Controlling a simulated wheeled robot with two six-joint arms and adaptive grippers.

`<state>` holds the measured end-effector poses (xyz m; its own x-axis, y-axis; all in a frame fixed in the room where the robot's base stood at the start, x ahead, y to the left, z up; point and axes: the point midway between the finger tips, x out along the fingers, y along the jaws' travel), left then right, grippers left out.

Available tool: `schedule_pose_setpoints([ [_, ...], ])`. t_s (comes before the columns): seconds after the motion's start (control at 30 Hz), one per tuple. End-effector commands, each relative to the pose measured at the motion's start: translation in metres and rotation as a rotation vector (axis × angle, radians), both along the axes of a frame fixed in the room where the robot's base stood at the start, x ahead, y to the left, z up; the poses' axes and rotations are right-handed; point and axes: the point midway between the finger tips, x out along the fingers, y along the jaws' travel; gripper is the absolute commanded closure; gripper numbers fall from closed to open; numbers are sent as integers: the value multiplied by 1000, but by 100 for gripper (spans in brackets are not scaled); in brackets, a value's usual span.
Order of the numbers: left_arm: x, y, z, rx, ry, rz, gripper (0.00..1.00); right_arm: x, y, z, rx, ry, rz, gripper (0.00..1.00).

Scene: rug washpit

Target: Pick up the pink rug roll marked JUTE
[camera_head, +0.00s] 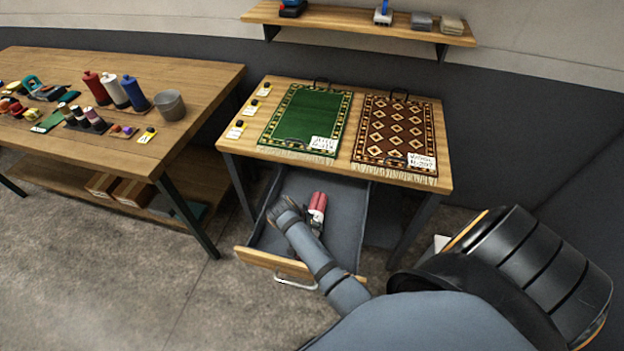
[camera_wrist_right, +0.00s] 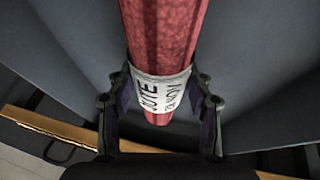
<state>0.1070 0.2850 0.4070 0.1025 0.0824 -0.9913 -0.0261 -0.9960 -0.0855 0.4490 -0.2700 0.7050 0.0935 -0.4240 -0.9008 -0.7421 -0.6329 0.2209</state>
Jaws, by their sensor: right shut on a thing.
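The pink rug roll (camera_wrist_right: 165,35) fills the middle of the right wrist view, with a white paper band (camera_wrist_right: 160,92) reading JUTE around it. A second line of print on the band is only partly legible. My right gripper (camera_wrist_right: 160,80) is shut on the roll, one finger on each side at the band. In the head view the pink roll (camera_head: 318,203) shows inside the open drawer, partly hidden by my right gripper (camera_head: 311,226). I cannot tell whether it touches the drawer floor. My left gripper is out of view.
The open drawer (camera_head: 345,235) hangs under a table with a green rug (camera_head: 305,115) and a brown diamond-patterned rug (camera_head: 398,130). Its wooden front (camera_head: 262,258) lies beneath my right arm. A workbench (camera_head: 205,80) with bottles and a grey bucket (camera_head: 170,105) stands left.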

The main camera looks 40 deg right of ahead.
Motion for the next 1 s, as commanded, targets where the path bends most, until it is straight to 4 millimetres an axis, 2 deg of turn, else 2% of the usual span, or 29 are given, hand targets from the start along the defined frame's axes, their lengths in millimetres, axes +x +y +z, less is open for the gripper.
schedule_pose_setpoints([
  [0.03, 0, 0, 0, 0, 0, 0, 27, -1, 0, -1, 1, 2, 0, 68],
  [0.2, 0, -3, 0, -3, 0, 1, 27, -1, 0, -1, 1, 2, 0, 89],
  [0.47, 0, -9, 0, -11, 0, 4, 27, -1, 0, 4, 1, 2, 0, 89],
  [0.8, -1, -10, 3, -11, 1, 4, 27, 0, 0, 77, 1, -3, 0, 89],
  [1.0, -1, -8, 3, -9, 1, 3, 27, 0, 0, 99, 0, 0, 0, 89],
])
